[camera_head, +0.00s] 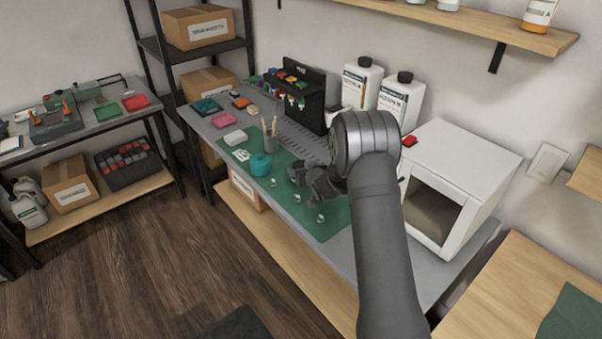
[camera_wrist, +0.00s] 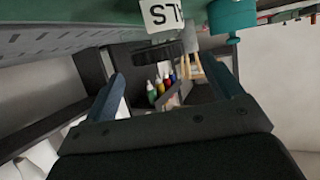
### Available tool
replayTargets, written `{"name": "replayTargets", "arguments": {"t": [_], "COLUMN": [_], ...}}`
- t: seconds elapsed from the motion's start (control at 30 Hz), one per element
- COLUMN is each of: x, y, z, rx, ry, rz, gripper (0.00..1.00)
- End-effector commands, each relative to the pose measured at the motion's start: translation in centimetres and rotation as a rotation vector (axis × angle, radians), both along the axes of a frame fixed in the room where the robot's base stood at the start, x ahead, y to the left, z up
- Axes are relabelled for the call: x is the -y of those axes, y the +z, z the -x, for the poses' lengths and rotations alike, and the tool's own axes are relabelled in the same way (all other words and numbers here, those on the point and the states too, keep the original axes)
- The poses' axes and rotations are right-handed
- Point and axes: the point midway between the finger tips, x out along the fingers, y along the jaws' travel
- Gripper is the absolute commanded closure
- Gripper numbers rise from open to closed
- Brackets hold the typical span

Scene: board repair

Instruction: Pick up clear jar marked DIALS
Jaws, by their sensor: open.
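In the wrist view, which looks upside down, a white label (camera_wrist: 160,14) with dark upside-down letters fits the end of DIALS. A dark ridged disc, likely the jar's lid (camera_wrist: 158,52), shows below it. The jar's body is cut off by the top edge. My gripper (camera_wrist: 169,85) is open, with a finger on each side and nothing between them. The label and lid lie beyond the fingertips, apart from them. In the head view my gripper (camera_head: 306,175) is low over the green mat (camera_head: 318,228); I cannot make out the jar there.
A teal pot (camera_head: 260,164) stands close by and is beside the label in the wrist view (camera_wrist: 232,16). A pencil cup (camera_head: 270,137), bottle rack (camera_head: 300,95) and white bottles (camera_head: 358,83) stand behind. Small clear items (camera_head: 297,197) dot the mat. A white box (camera_head: 447,180) stands right.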

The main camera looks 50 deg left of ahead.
Motion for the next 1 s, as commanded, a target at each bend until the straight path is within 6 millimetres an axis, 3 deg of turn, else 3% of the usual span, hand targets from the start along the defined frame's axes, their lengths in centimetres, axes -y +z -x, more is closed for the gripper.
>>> {"name": "replayTargets", "arguments": {"t": [0.33, 0.67, 0.9, 1.0], "x": [-3.4, -3.9, -3.9, -3.9], "y": [-2.1, -2.3, -2.3, -2.3], "z": [-1.4, -1.6, -1.6, -1.6], "rx": [0.001, 0.001, 0.001, 0.001], "ry": [0.000, -0.001, -0.001, -0.001], "rz": [-0.001, 0.000, 0.000, 0.000], "gripper": [0.15, 0.15, 0.61, 0.64]}}
